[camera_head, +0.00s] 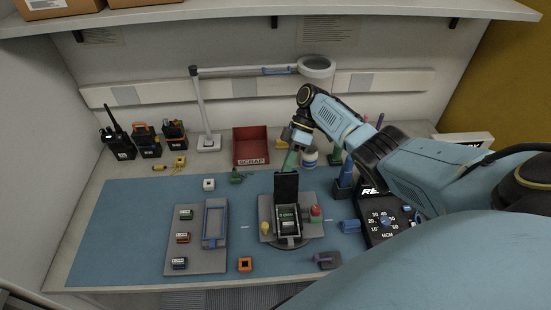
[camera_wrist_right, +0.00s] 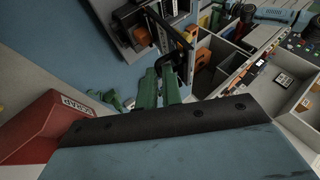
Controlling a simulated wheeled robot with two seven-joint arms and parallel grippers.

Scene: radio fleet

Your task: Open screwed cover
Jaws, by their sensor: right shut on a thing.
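In the right wrist view the green fingers (camera_wrist_right: 163,78) are shut on the dark edge of the cover (camera_wrist_right: 172,42). The screws are too small to make out. My left gripper is not in view.
A red scrap bin (camera_head: 250,146) stands behind the mat. A grey tray plate (camera_head: 196,262) with small modules lies left of the fixture. Radios (camera_head: 146,140) stand at the far left. A magnifier lamp (camera_head: 203,110) stands at the back.

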